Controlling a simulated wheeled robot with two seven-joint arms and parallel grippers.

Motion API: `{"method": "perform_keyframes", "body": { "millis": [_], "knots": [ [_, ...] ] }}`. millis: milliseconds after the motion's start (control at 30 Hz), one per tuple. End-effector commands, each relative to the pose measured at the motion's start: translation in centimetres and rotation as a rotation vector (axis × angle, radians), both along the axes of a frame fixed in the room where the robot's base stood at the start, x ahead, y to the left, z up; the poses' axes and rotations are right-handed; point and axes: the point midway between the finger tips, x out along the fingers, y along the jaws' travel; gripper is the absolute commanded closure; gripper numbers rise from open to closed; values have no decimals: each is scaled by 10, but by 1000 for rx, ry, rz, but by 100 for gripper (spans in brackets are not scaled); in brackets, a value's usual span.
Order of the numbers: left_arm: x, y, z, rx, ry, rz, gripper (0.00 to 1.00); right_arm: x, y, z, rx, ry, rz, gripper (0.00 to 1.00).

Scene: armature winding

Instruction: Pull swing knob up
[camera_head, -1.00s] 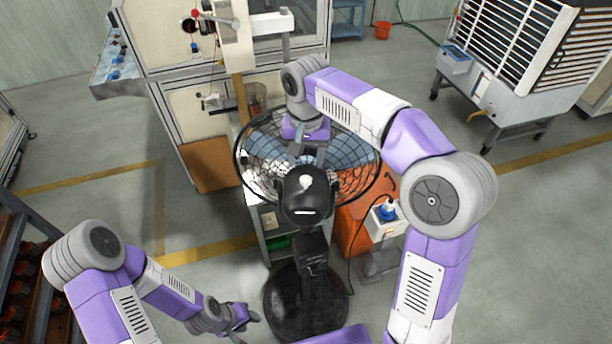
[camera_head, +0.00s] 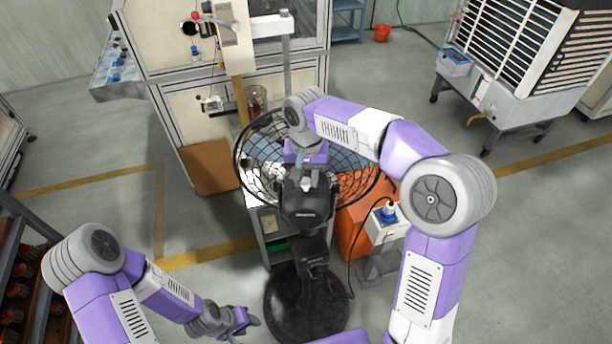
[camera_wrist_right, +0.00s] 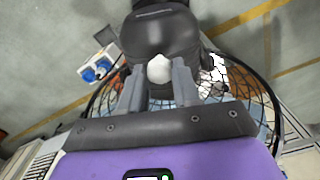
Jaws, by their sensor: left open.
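The swing knob (camera_wrist_right: 159,69) is a small pale knob on top of the black motor housing (camera_head: 306,210) of a standing fan. In the right wrist view it sits between the two fingertips of my right gripper (camera_wrist_right: 159,76), which appear to touch it on both sides. In the head view the knob (camera_head: 307,183) shows just below my right gripper (camera_head: 305,173), which reaches down from behind the housing. My left gripper (camera_head: 245,322) is open and empty at the lower left, well apart from the fan.
The fan's wire cage (camera_head: 246,181) surrounds the area behind the housing. The fan's round base (camera_head: 285,315) stands on the floor. An orange cabinet (camera_head: 350,230) and a small socket box (camera_head: 387,231) stand close on the right. A machine cabinet (camera_head: 190,115) stands behind.

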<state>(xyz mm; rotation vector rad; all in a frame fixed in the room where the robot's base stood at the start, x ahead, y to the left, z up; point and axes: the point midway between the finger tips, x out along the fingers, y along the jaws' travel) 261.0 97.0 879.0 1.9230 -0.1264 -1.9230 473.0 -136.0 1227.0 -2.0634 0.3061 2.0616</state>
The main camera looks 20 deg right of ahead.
Motion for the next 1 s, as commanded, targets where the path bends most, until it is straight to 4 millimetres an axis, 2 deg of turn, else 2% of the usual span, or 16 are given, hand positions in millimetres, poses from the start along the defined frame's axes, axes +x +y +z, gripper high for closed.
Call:
{"method": "perform_keyframes", "body": {
  "millis": [33,133,700,733,900,1000],
  "knots": [
    [0,0,0,0,0,0,57,0,0,0,0,0,0,86],
    [0,0,0,0,0,0,57,0,0,0,0,0,0,100],
    [0,0,1,0,0,0,57,-1,0,-3,-1,2,1,100],
    [0,0,1,0,0,0,57,-1,0,-3,-1,2,1,68],
    [0,0,1,0,0,0,57,-1,0,-3,0,2,1,43],
    [0,0,1,0,0,0,57,0,0,-3,-1,1,1,43]
  ]
}}
